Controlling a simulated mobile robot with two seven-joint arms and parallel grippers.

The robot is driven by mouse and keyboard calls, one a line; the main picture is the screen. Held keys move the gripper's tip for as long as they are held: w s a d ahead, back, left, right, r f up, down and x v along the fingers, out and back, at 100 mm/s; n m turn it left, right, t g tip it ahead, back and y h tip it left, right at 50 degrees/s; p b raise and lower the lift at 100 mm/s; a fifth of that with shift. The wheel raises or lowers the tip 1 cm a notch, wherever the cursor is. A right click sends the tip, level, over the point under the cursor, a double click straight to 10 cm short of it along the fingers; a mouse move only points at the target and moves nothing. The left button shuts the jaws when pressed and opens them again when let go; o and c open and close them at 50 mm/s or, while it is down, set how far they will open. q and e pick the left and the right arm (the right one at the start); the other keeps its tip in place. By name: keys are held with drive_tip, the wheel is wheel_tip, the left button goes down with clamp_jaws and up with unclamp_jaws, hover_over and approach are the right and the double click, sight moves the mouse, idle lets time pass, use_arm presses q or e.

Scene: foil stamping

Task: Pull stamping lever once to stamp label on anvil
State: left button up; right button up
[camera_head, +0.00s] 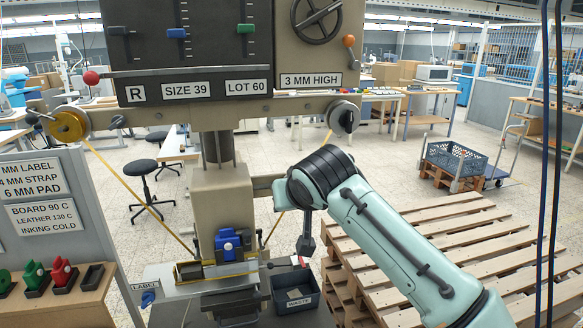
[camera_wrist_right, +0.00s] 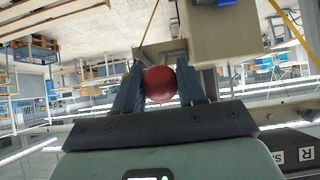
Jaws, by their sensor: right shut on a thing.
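The stamping press has a beige column (camera_head: 226,210), and a short bar (camera_head: 264,186) juts from its right side. A red ball knob (camera_wrist_right: 160,86) sits between the fingers of my right gripper (camera_wrist_right: 161,68), which is shut on it. In the head view my right arm's wrist hides this grip, just right of the column. A blue block (camera_head: 229,246) stands at the foot of the column, above a yellow-edged plate (camera_head: 215,271) in the anvil area. I cannot make out a label lying there. My left gripper is not in view.
A grey waste bin (camera_head: 296,305) stands right of the anvil. Wooden pallets (camera_head: 450,255) lie to the right. A panel with printed signs (camera_head: 40,200) and a shelf of coloured holders (camera_head: 50,290) are at the left. Another red ball (camera_head: 91,78) is at the press's upper left.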

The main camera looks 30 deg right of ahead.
drive_tip(key=r, duration=0.1)
drive_tip(key=w+r+p, duration=0.1)
drive_tip(key=r, duration=0.1)
drive_tip(key=shift+w+d+r+p, duration=0.1)
drive_tip(key=shift+d+p, duration=0.05)
drive_tip(key=shift+p, duration=0.15)
drive_tip(key=shift+w+r, duration=0.25)
drive_tip(key=shift+w, duration=0.05)
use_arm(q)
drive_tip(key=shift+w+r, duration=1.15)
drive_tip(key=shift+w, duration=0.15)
use_arm(e)
drive_tip(key=shift+w+d+r, duration=0.1)
drive_tip(key=shift+w+r, duration=0.2)
drive_tip(key=shift+r, duration=0.25)
drive_tip(key=shift+w+d+r, duration=0.1)
drive_tip(key=shift+w+r, duration=0.15)
drive_tip(key=shift+r, duration=0.25)
drive_tip(key=o, duration=1.3)
drive_tip(key=shift+f, duration=0.1)
drive_tip(key=v, duration=1.3)
drive_tip(key=shift+s, duration=0.2)
